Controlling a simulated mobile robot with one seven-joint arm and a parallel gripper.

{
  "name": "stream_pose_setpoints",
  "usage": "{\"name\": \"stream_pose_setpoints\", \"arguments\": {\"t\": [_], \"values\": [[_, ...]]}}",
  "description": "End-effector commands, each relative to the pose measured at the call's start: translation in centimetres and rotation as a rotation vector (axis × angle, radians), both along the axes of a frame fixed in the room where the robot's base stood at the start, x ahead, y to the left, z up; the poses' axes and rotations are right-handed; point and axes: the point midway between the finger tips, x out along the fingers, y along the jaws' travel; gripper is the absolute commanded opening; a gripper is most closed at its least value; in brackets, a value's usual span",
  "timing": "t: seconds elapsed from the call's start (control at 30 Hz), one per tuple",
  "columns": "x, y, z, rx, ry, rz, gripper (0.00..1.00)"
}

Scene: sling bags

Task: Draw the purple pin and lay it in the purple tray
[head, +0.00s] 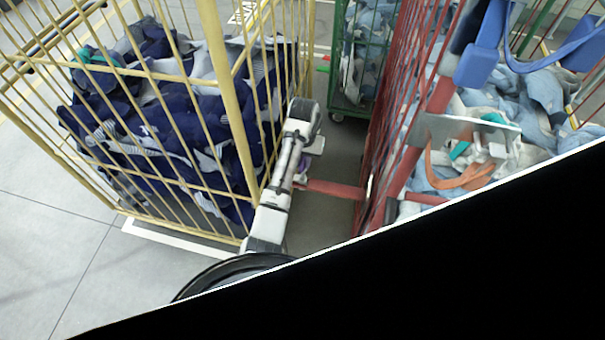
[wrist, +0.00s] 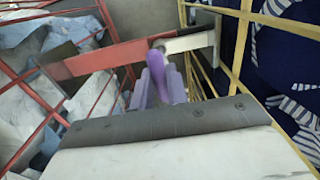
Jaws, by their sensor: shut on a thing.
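The purple pin (wrist: 157,72) stands out in the middle of the wrist view, between the pale lilac fingers of my gripper (wrist: 160,84). My gripper is shut on it. The pin's far end overlaps a red-and-white bar (wrist: 105,58); I cannot tell whether it is still seated there. In the head view a small purple patch (head: 303,163) shows beside the end of my arm, and the fingers are mostly hidden. I see no purple tray in either view.
A yellow cage (head: 215,90) of dark blue cloth stands close left of my arm. A red cage (head: 390,120) with pale blue cloth stands right. A red bar (head: 330,188) crosses the narrow gap between them. A green cage (head: 362,55) stands behind.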

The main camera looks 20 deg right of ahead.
Motion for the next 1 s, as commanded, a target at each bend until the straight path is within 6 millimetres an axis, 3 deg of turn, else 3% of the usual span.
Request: {"name": "stream_pose_setpoints", "arguments": {"t": [1.0], "values": [[0.0,0.0,4.1,0.0,0.0,0.0,0.0]]}}
